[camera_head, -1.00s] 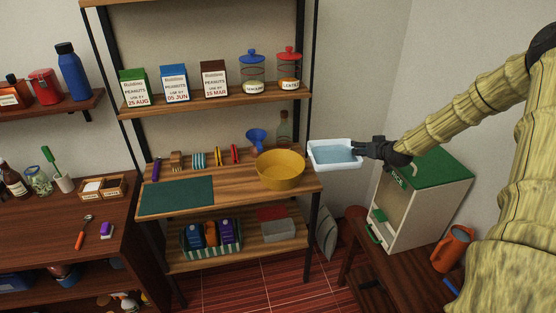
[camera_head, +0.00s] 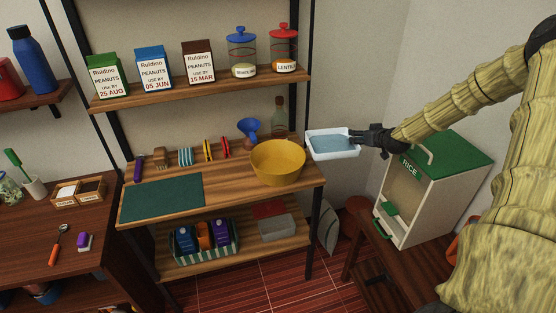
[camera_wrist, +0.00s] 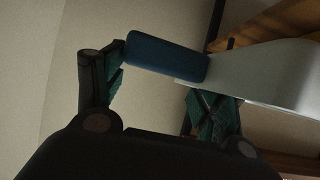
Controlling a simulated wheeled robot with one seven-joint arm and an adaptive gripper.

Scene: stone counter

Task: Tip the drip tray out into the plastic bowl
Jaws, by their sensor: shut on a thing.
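The drip tray (camera_head: 333,144) is a white shallow tray with blue-grey liquid or a blue-grey floor inside. It is held about level in the air, just right of the shelf's right end. My gripper (camera_head: 361,141) is shut on its right end; in the wrist view my gripper (camera_wrist: 160,85) has its fingers at the tray's blue handle (camera_wrist: 166,57), with the pale tray body (camera_wrist: 265,75) beyond. The plastic bowl (camera_head: 278,164) is yellow and round, upright on the shelf, close to the left of the tray. Its inside floor looks empty.
A blue funnel (camera_head: 250,130) and a bottle (camera_head: 280,118) stand behind the bowl. A dark green mat (camera_head: 163,197) lies left on the shelf. The black shelf post (camera_head: 312,220) rises near the tray. A rice dispenser (camera_head: 430,185) stands below my arm.

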